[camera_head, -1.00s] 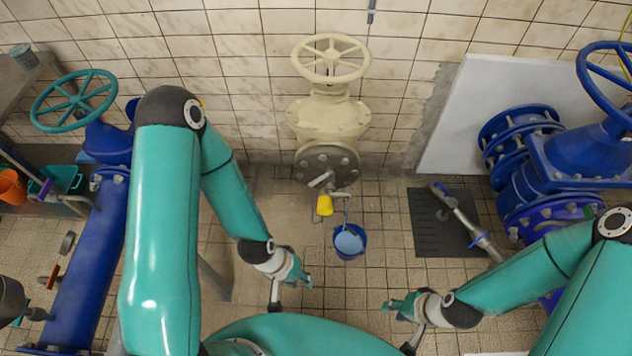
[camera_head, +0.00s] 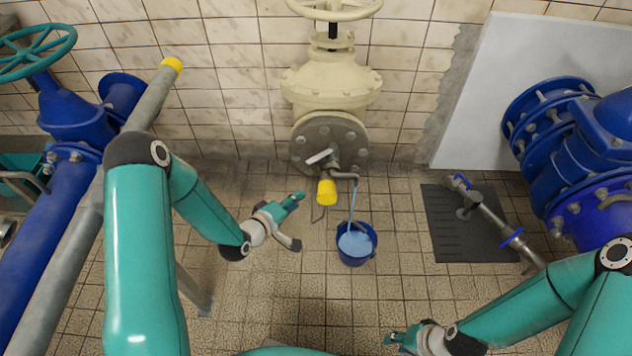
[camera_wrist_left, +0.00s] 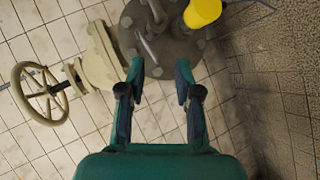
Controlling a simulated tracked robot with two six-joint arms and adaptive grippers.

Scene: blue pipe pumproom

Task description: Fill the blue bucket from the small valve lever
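The blue bucket (camera_head: 356,244) stands upright on the tiled floor below the cream valve's flange, with light blue water in it. A thin stream of water (camera_head: 354,206) falls into it from a small spout (camera_head: 344,176). The small valve lever (camera_head: 319,157) is a short pale bar on the flange; it also shows in the left wrist view (camera_wrist_left: 147,48). A yellow cap (camera_head: 327,192) sits beside the spout. My left gripper (camera_head: 298,218) is left of the bucket and empty; its two fingers are apart in the left wrist view (camera_wrist_left: 160,72). My right gripper (camera_head: 392,338) is low in the picture, its fingers unclear.
A cream handwheel valve (camera_head: 331,85) stands against the tiled wall. A dark floor grate (camera_head: 450,235) with a metal pipe (camera_head: 492,218) lies to the right. Blue pipes flank both sides. The floor around the bucket is clear.

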